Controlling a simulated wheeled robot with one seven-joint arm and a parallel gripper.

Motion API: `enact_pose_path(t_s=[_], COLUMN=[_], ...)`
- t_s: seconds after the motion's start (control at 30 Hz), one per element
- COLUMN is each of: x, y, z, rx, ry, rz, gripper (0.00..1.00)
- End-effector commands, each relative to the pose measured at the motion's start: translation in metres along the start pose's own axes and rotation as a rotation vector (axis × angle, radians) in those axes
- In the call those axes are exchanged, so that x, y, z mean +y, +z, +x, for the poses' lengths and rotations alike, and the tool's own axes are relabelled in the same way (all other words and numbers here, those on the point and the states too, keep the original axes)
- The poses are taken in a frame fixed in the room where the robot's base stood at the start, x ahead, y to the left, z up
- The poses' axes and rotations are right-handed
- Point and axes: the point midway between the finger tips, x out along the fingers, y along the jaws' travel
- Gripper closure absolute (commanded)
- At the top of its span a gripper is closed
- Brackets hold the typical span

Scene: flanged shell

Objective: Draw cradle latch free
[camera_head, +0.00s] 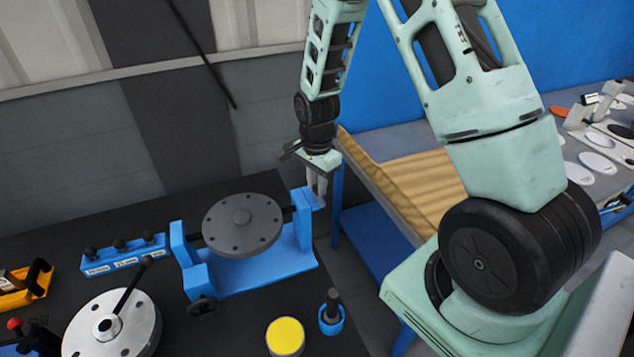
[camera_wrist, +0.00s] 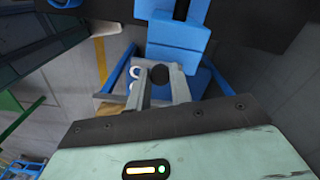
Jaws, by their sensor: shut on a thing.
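The blue cradle (camera_head: 287,268) stands on the dark bench and carries a grey round flanged disc (camera_head: 242,224) between its two posts. My gripper (camera_head: 317,199) is at the cradle's right post, pointing down on its outer side. In the wrist view my gripper (camera_wrist: 160,80) has its two fingers either side of a dark round latch knob (camera_wrist: 160,74), shut on it. The blue post (camera_wrist: 178,42) is just beyond the knob. The knob is hidden by the fingers in the head view, and how far the latch sits in the post cannot be told.
A blue rack with black knobs (camera_head: 123,253) and a silver flanged disc with a rod (camera_head: 112,328) lie left. A yellow-topped cylinder (camera_head: 285,337) and a blue cup with a dark peg (camera_head: 331,313) stand in front. A corrugated tan surface (camera_head: 420,185) lies right, beyond a gap.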

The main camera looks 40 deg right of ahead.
Motion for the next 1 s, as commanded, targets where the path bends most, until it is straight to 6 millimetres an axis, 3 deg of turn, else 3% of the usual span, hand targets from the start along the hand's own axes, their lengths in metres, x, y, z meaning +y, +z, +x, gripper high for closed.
enact_pose_path(t_s=[0.23,0.57,0.6,0.63,1.0], x=[-0.028,-0.033,-0.033,-0.033,-0.032], y=[-0.012,-0.014,-0.014,-0.014,-0.013], z=[0.0,-0.001,-0.001,-0.001,-0.004], rx=[0.001,0.002,0.002,0.002,0.001], ry=[-0.002,-0.006,-0.007,-0.008,-0.003], rz=[0.001,0.001,0.001,0.001,0.0], gripper=[1.0,1.0,0.68,0.59,0.56])
